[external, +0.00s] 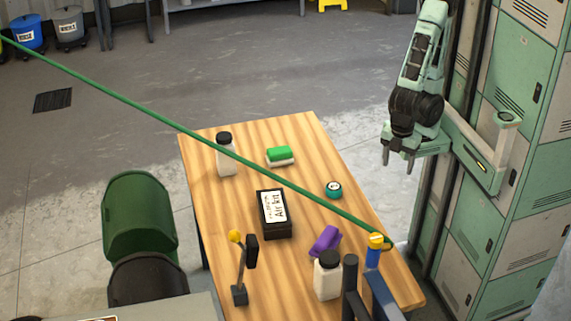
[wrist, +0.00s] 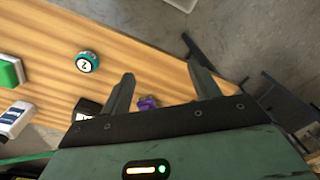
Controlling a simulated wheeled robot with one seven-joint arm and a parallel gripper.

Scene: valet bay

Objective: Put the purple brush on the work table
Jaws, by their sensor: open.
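The purple brush (external: 325,241) lies on the wooden-topped table (external: 300,150), between a black box and a white bottle. In the wrist view a small purple part of it (wrist: 147,103) shows low between my fingers, the rest hidden by the gripper body. My gripper (external: 398,160) hangs fingers down in the air, to the right of the table's right edge, well apart from the brush. Its two fingers are spread with nothing between them, also in the wrist view (wrist: 160,75).
The table also holds a black labelled box (external: 276,226), a green-and-white block (external: 280,156), a teal round item (external: 334,189), white bottles (external: 327,280) and a yellow-knobbed lever (external: 240,265). A green hose (external: 140,108) crosses above. Green lockers (external: 490,180) stand right.

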